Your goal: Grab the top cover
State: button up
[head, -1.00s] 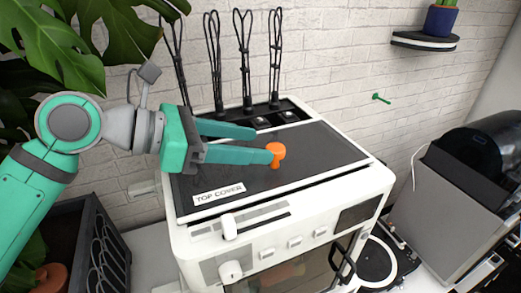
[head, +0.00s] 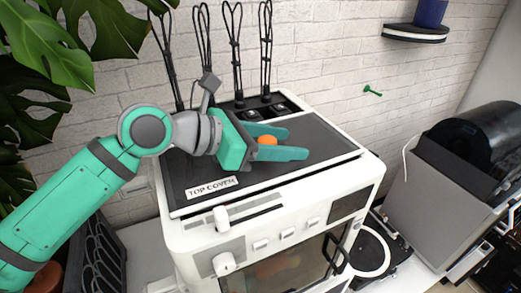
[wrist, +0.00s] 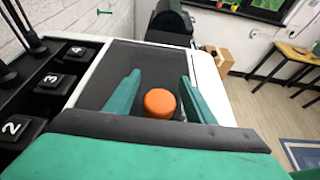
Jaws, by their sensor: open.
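The top cover (head: 305,140) is a dark flat panel with a "TOP COVER" label, lying on top of a white machine (head: 255,225). An orange round knob (head: 266,141) stands up from the cover. My gripper (head: 297,143) is open, with its two teal fingers on either side of the knob. In the wrist view the knob (wrist: 160,102) sits between the fingers, nearer the right one, with gaps visible. The knob's lower part is partly hidden by a finger in the head view.
Numbered black slots (wrist: 45,85) with tall black looped cables line the back-left of the machine. A brick wall is close behind. Large plant leaves (head: 45,50) hang at the left. A grey-and-black machine (head: 440,190) stands at the right.

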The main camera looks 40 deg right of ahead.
jog(key=shift+c, duration=0.6)
grip_shut()
jog(key=shift+r, duration=0.1)
